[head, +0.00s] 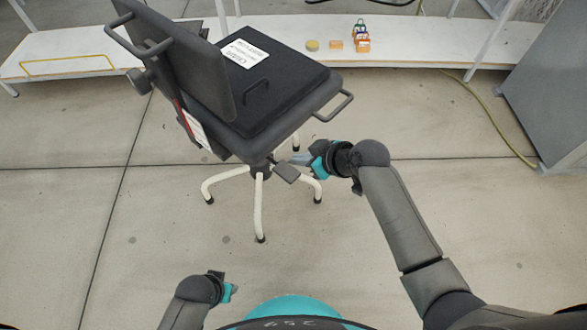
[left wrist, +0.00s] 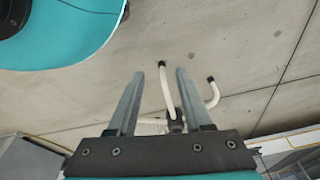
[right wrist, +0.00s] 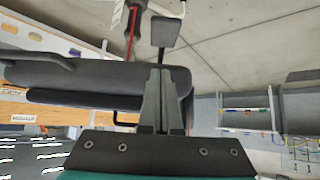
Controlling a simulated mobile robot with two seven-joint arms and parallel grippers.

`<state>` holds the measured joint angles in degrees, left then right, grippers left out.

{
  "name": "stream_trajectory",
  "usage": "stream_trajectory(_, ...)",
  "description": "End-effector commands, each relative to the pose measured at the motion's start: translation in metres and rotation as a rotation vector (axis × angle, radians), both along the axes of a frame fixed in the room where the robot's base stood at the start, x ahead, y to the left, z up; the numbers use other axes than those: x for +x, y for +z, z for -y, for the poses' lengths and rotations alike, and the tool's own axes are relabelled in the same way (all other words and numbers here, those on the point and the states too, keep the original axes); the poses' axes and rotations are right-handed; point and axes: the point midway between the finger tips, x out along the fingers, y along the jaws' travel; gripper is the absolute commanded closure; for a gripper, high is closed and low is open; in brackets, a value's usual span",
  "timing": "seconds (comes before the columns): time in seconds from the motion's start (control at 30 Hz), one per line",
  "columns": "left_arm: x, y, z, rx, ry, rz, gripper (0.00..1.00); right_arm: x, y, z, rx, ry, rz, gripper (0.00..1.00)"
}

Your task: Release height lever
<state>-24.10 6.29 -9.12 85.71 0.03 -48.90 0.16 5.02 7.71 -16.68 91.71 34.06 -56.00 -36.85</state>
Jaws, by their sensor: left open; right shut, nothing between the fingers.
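A dark office chair (head: 265,90) stands on white legs. Its height lever, a grey paddle (head: 286,172), sticks out under the seat toward me. In the right wrist view the paddle (right wrist: 165,31) shows just beyond my fingertips. My right gripper (head: 296,158) is shut and empty, beside the paddle and below the seat edge. The right wrist view shows its fingers (right wrist: 161,72) together, with a small gap in the picture to the paddle; I cannot tell if they touch. My left gripper (head: 231,291) is open and empty, low and well away from the chair, as the left wrist view (left wrist: 160,72) shows.
A white low shelf (head: 415,52) runs behind the chair with several small coloured items. A grey cabinet (head: 550,90) stands at the right. A yellow-green hose (head: 500,125) lies on the floor. The chair's side handle (head: 335,106) juts out above my right gripper.

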Motion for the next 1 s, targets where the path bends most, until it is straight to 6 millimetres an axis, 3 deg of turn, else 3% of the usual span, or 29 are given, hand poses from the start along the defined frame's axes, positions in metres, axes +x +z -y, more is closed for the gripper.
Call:
stream_trajectory(0.37,0.015,0.030,0.010,-0.014,0.003,0.018,0.50,0.015,-0.023,-0.016,0.001,0.000,0.001,1.00)
stream_trajectory(0.7,0.034,0.062,0.013,-0.021,0.005,0.069,0.50,0.015,-0.050,-0.016,0.000,-0.001,-0.001,1.00)
stream_trajectory(1.0,0.039,0.078,0.014,-0.024,0.006,0.090,0.50,0.015,-0.060,-0.015,0.001,-0.001,0.001,1.00)
